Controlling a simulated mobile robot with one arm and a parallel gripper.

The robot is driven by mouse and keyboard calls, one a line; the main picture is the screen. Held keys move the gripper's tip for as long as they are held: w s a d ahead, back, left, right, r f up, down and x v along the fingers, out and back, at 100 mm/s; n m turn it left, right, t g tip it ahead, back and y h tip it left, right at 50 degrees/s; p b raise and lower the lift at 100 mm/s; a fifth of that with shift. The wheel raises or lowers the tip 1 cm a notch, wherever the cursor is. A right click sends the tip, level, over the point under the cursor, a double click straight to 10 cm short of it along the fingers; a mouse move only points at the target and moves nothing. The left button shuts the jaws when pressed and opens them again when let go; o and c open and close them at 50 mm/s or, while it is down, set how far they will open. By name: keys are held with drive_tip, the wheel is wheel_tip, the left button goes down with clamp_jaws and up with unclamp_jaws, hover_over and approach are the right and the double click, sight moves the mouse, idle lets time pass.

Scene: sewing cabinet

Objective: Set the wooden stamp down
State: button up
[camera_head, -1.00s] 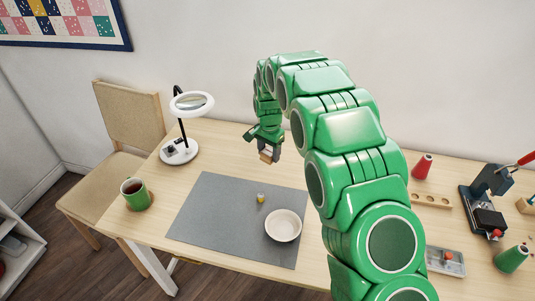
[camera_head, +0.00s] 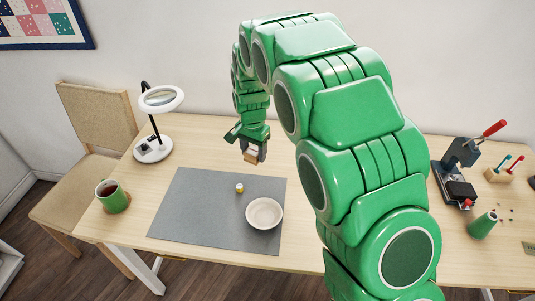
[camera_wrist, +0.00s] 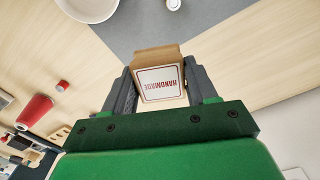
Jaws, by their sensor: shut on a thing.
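The wooden stamp (camera_wrist: 158,82) is a small wooden block whose white face carries the red word "HANDMADE". My gripper (camera_head: 252,154) is shut on it, one finger on each side, as the wrist view also shows (camera_wrist: 158,85). In the head view the stamp (camera_head: 250,158) hangs at the fingertips near the far right corner of the grey mat (camera_head: 195,215). I cannot tell its exact height above the table (camera_head: 300,188).
A cream bowl (camera_head: 264,213) and a small yellow-and-white object (camera_head: 239,188) are on the mat. A green mug (camera_head: 112,197) and a ring lamp (camera_head: 155,140) stand left. The mat's left half is clear.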

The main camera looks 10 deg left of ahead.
drive_tip(key=s+d+n, duration=0.1)
drive_tip(key=d+n, duration=0.3)
drive_tip(key=d, duration=1.2)
drive_tip(key=w+a+f, duration=0.1)
drive_tip(key=w+f, duration=0.1)
drive_tip(key=w, duration=0.2)
drive_tip(key=w+f, duration=0.3)
drive_tip(key=w, duration=0.1)
drive_tip(key=w+a+f, duration=0.1)
drive_tip(key=w+f, duration=0.2)
drive_tip(key=w, duration=0.1)
drive_tip(key=shift+a, duration=0.3)
drive_tip(key=shift+w+a+f, duration=0.1)
drive_tip(key=shift+w+f, duration=0.45)
drive_tip(key=shift+f, duration=0.05)
drive_tip(key=shift+w+f, duration=0.25)
drive_tip(key=shift+f, duration=1.55)
drive_tip(key=shift+f, duration=0.1)
drive_tip(key=o, duration=1.1)
drive_tip(key=shift+c, duration=0.2)
